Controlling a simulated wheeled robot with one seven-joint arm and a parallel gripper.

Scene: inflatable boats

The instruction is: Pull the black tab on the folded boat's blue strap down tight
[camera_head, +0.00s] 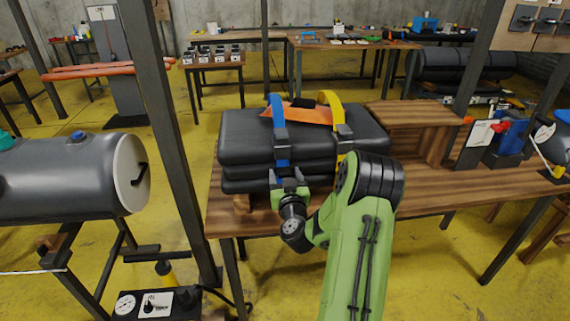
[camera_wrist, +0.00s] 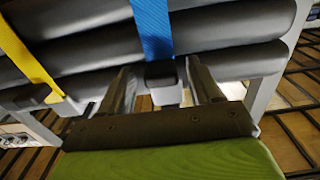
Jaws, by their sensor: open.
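The folded boat (camera_head: 247,137) is a dark grey stack on a wooden table. A blue strap (camera_head: 277,109) runs over its left part and down the front through a dark buckle; it also shows in the wrist view (camera_wrist: 153,28). At the strap's lower end hangs the black tab (camera_wrist: 160,73). My gripper (camera_head: 288,183) is at the front of the stack, low on the blue strap. In the wrist view my gripper (camera_wrist: 160,82) is open, with one finger on each side of the black tab. I cannot tell whether the fingers touch it.
A yellow strap (camera_head: 329,99) with its own buckle runs parallel on the right; an orange piece (camera_head: 302,113) lies on top. The wooden table (camera_head: 430,190) carries a wooden box. A dark post (camera_head: 165,120) and grey cylinder (camera_head: 65,178) stand left.

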